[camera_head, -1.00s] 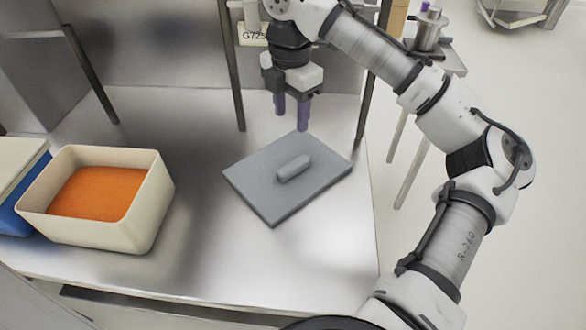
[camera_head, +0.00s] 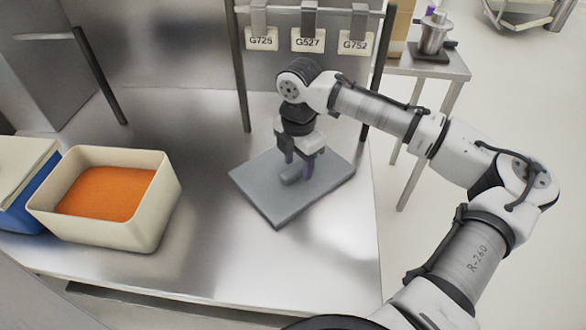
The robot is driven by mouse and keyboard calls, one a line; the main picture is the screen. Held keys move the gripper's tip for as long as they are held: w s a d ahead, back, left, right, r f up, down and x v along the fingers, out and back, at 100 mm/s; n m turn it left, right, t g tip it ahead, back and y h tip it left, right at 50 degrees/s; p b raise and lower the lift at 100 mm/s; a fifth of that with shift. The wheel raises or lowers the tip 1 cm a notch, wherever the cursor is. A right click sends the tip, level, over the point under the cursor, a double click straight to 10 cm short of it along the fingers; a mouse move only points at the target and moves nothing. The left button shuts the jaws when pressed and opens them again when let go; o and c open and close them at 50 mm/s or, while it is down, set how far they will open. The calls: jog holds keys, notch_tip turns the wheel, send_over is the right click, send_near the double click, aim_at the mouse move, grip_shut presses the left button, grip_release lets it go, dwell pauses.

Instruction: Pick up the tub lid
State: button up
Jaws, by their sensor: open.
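The tub lid (camera_head: 276,202) is a flat grey square plate with a raised bar handle (camera_head: 291,175) in its middle. It lies on the metal table. My gripper (camera_head: 298,170) is right over the lid, pointing down. Its two purple-grey fingers are open, one to the left of the handle and one to the right. The fingers partly hide the handle. I cannot tell whether they touch it.
A cream tub (camera_head: 107,226) with orange contents stands open at the left of the metal table (camera_head: 215,263). A blue box with a pale top (camera_head: 25,175) is beside it. Hanging labels (camera_head: 308,42) and dark posts (camera_head: 243,80) stand behind. A side table (camera_head: 440,68) holds a metal pot.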

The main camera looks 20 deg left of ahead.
jog(key=c, duration=1.1)
grip_shut()
